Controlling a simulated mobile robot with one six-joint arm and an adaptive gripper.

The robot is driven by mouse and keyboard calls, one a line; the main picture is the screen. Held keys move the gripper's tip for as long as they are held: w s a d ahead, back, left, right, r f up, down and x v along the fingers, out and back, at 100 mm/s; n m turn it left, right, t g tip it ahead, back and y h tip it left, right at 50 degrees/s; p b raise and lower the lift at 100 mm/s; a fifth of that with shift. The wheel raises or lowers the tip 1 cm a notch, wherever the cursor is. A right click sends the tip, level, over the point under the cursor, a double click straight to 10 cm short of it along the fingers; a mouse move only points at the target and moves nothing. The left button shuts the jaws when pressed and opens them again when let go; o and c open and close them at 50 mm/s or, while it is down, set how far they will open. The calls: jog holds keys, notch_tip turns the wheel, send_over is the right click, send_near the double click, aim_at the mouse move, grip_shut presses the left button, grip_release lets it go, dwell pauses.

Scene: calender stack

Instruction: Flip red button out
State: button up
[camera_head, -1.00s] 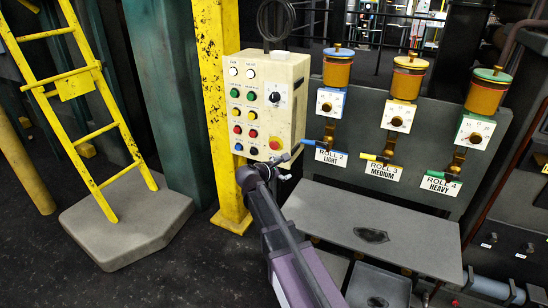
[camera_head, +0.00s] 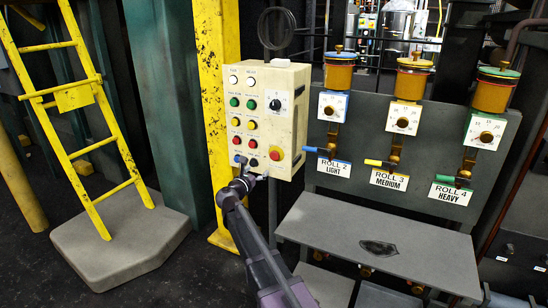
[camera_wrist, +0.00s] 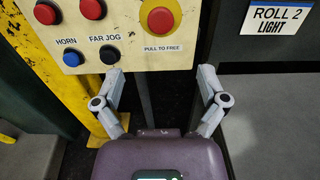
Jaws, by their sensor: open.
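The large round red button (camera_head: 277,154) sits on a yellow disc at the lower right of the cream control panel (camera_head: 290,110). In the wrist view the red button (camera_wrist: 160,20) is at the top middle, above a "PULL TO FREE" label. My gripper (camera_head: 248,168) is just below and left of the button in the head view, near the panel's lower edge. In the wrist view my gripper (camera_wrist: 162,76) has its two fingers spread wide with nothing between them. The fingers show below the button and its label, not around the button. The gap in depth is hard to tell.
Two smaller red buttons (camera_wrist: 93,8), a blue button and a black button sit left on the panel. A yellow post (camera_head: 212,100) stands beside the panel. Roll 2 valve (camera_head: 325,152) is to the right, above a grey shelf (camera_head: 350,235).

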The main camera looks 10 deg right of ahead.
aim_at(273, 156)
jog(key=x, duration=1.4)
